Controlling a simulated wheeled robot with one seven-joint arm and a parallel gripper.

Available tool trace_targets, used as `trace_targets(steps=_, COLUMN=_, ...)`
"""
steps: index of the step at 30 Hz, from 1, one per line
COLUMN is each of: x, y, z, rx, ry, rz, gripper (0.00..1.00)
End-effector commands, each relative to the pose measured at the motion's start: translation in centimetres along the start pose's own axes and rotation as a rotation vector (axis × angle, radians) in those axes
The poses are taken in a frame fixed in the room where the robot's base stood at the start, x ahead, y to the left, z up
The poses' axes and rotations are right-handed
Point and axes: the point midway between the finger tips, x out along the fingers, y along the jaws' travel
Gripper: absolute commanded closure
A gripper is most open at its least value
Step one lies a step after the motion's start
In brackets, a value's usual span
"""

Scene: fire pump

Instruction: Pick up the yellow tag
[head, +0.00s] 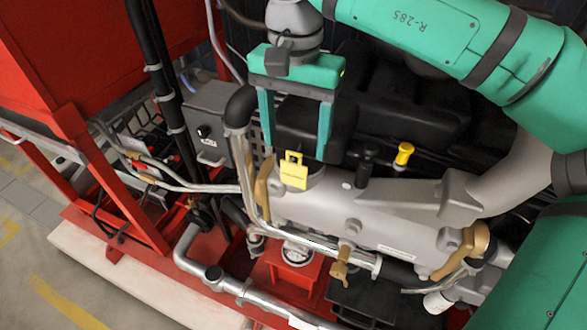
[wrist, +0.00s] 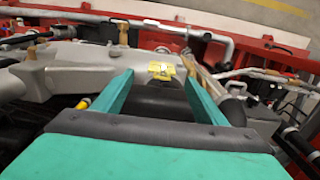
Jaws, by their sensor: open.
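The yellow tag (head: 294,170) is a small flat plate with a cut-out near its top. In the head view it hangs upright at the left end of the grey engine part, in front of a black cylinder. My gripper (head: 295,150) is open, pointing down, with one finger on each side of the black cylinder as seen from the head. The tag appears between and slightly below the fingertips. In the wrist view the tag (wrist: 161,71) shows between the two green fingers (wrist: 155,78), a little beyond their tips. I cannot tell any contact.
A grey engine housing (head: 350,207) extends right of the tag. A yellow cap (head: 403,154) and a black cap (head: 366,165) stand on it. A silver pipe (head: 250,195) and a grey box (head: 211,122) are close on the left. Red frame beams (head: 125,190) lie further left.

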Motion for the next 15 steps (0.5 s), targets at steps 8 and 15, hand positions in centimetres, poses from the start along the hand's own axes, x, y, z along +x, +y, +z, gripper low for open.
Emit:
trace_targets(steps=8, x=2.2, y=-0.1, z=0.0, rx=-0.001, ry=0.000, rz=-0.001, gripper=0.34)
trace_targets(steps=15, x=5.3, y=-0.5, z=-0.3, rx=-0.001, ry=-0.001, rz=0.000, gripper=0.34)
